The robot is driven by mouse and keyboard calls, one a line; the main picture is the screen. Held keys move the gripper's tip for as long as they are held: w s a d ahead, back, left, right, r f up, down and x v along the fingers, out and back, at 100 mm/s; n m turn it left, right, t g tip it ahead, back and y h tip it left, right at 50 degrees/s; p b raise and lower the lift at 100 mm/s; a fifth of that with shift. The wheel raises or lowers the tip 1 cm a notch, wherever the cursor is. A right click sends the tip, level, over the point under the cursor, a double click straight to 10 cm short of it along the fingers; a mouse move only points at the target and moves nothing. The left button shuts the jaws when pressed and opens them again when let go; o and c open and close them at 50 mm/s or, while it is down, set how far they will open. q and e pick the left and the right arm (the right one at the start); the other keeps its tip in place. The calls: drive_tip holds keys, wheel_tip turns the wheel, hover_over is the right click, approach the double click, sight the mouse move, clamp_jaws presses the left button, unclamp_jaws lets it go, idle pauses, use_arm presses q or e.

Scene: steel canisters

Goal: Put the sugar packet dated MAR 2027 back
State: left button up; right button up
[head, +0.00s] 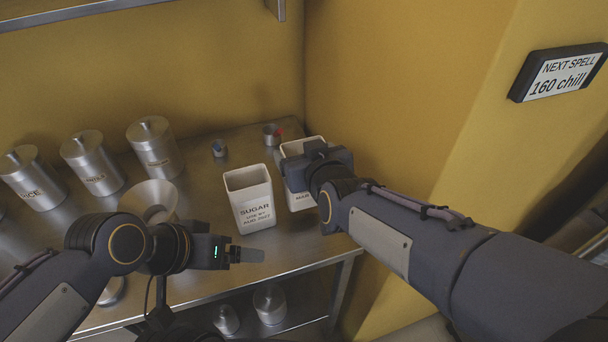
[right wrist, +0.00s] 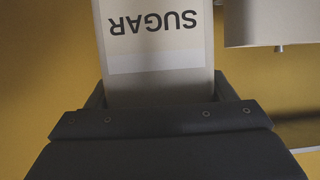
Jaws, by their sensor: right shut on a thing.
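A white sugar packet (head: 302,199) is in my right gripper (head: 290,175), near the back right of the steel table in the head view. My left gripper (head: 250,255) is at the table's front, seen edge-on.
Several steel canisters (head: 155,150) stand along the back left of the table (head: 205,190). A funnel-like steel piece (head: 148,200) is in front of them. A sign (head: 560,72) reads NEXT SPELL 160 chill.

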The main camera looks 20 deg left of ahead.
drive_tip(key=shift+w+a+f, duration=0.1)
drive_tip(key=shift+w+f, duration=0.3)
drive_tip(key=shift+f, duration=0.1)
drive_tip(key=shift+w+f+b, duration=0.2)
drive_tip(key=shift+f+b, duration=0.45)
drive_tip(key=shift+f, duration=1.1)
drive_tip(key=shift+f, duration=0.2)
drive_tip(key=o, duration=1.4)
drive_tip(key=shift+c, duration=0.2)
